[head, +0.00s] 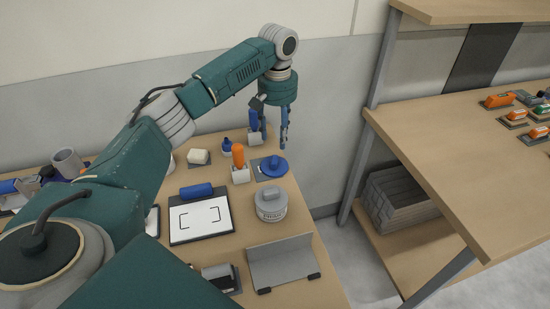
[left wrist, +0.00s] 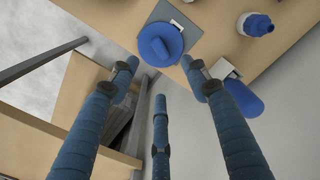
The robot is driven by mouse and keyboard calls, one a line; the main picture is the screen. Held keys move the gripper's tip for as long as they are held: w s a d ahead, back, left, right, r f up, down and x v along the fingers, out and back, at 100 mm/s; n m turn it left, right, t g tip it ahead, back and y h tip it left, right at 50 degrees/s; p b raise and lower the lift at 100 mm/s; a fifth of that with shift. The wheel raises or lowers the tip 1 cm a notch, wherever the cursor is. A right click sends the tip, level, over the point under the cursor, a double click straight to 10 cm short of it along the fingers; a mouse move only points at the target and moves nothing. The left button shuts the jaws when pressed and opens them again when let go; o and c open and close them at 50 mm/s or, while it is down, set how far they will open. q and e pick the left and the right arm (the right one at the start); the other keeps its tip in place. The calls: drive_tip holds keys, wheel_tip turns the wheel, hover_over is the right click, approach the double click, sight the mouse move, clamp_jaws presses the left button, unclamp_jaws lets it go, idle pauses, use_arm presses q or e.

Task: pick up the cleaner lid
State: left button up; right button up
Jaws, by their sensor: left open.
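The cleaner lid, a round blue lid with a raised knob (head: 273,166), lies on a grey square mat (head: 263,175) near the table's far right corner. The lid also shows at the top of the left wrist view (left wrist: 160,44). My left gripper (head: 274,135) is above and beyond the lid in the head view, fingers pointing down. In the left wrist view its three blue fingers (left wrist: 160,75) are spread and empty, with the lid just past the fingertips. The lid appears untouched. My right gripper is not in view.
A blue-handled item in a white holder (head: 254,129) stands close to my left gripper. An orange-handled item (head: 239,160), a small blue-capped bottle (head: 227,147) and a grey canister (head: 270,205) are nearby. A wall is behind; a shelf (head: 450,120) stands right across a gap.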

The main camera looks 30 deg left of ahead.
sight(276, 159)
use_arm(q)
drive_tip(key=shift+s+d+f, duration=0.1)
drive_tip(key=shift+s+f, duration=0.05)
drive_tip(key=shift+f, duration=0.4)
drive_tip(key=shift+s+d+f, duration=0.1)
drive_tip(key=shift+s+f, duration=0.05)
drive_tip(key=shift+f, duration=0.4)
drive_tip(key=shift+w+a+f+p, duration=0.1)
drive_tip(key=shift+f+p, duration=0.25)
drive_tip(key=shift+f, duration=0.3)
drive_tip(key=f, duration=0.1)
drive_tip(key=f+p, duration=0.1)
drive_tip(key=f, duration=0.1)
drive_tip(key=shift+s+f, duration=0.25)
drive_tip(key=shift+f, duration=0.75)
clamp_jaws()
drive_tip(key=shift+r, duration=0.1)
